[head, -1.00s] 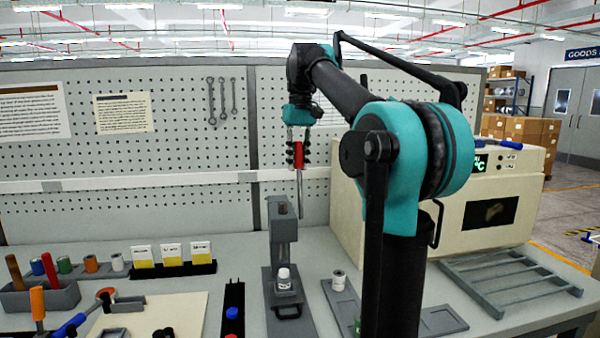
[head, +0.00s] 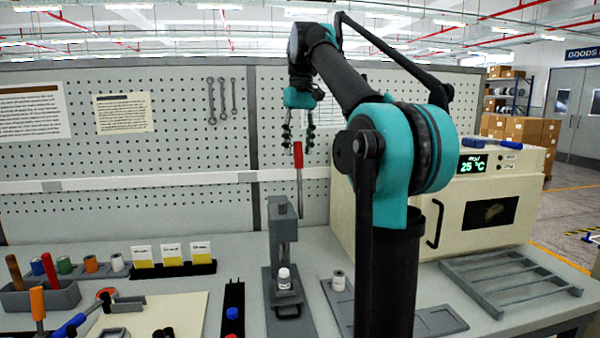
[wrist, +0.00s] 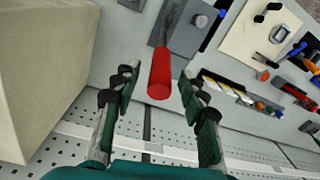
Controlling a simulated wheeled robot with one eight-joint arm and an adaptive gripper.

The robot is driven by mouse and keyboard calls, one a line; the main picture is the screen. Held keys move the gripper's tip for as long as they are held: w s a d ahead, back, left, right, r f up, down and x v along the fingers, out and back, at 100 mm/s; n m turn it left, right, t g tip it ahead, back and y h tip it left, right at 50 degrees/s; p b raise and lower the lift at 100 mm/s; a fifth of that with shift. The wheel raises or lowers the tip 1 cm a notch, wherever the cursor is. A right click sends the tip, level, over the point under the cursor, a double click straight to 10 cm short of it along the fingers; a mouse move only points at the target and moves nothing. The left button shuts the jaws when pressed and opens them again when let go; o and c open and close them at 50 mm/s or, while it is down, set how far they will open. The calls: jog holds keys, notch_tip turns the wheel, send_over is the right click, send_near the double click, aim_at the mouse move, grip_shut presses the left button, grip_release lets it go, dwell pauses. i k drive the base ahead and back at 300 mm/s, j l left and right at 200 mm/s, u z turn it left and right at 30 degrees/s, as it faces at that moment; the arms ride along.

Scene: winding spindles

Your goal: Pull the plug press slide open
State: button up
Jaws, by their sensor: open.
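The plug press (head: 284,235) is a grey upright column on a long base. Its grey slide (head: 287,300) lies at the column's front, with a dark loop handle (head: 289,315) at the near end. A small white bottle (head: 284,280) stands on the slide. A lever with a red grip (head: 298,155) rises steeply from the press; the red grip also shows in the wrist view (wrist: 160,78). My gripper (head: 298,147) is open and empty above the lever, its fingers spread to either side of the grip's top end. I cannot tell whether they overlap it in height.
A beige oven (head: 450,225) stands close on the right. A grey tray with a white pot (head: 339,281) lies right of the press, and a narrow black rack (head: 233,300) lies left. The pegboard (head: 190,130) stands behind.

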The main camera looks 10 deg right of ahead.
aim_at(294, 298)
jog(key=k, duration=1)
